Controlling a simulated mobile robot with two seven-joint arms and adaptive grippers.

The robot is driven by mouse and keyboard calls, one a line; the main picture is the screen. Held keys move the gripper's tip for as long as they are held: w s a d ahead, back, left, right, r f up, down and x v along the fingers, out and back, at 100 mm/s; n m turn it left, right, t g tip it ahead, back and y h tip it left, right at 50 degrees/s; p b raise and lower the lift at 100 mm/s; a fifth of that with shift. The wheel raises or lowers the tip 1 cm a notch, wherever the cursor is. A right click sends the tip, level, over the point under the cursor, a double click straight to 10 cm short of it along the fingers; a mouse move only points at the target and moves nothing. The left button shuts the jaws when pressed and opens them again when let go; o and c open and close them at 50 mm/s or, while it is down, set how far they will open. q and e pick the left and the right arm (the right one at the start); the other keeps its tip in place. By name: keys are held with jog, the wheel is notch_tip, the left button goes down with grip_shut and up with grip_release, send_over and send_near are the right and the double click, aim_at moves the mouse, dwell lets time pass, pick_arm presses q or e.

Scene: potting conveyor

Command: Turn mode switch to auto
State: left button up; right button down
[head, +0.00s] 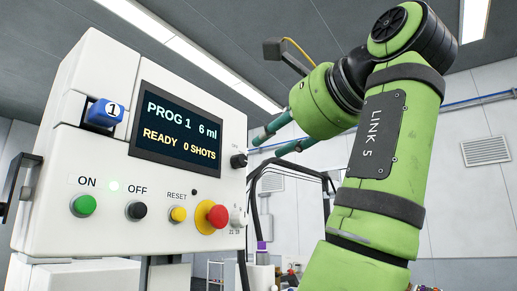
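A white control box (67,145) fills the left half of the head view. A small black knob (238,161) sits at its right edge beside the screen. It may be the mode switch, but its label is too small to read, and its setting cannot be told. A green arm (384,185) marked LINK 5 rises at the right. Two teal rods (271,135) at its end point left, close to the box's right edge. I cannot clearly make out my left gripper's fingers.
The screen (178,129) reads PROG 1, 6 ml, READY, 0 SHOTS. Below are a green ON button (83,206), black OFF button (136,211), yellow RESET button (178,215) and red mushroom button (217,216). A blue piece marked 1 (104,112) and a black handle-like bracket (18,186) stand at left.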

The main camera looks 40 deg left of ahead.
pick_arm(q)
jog(key=v, duration=0.3)
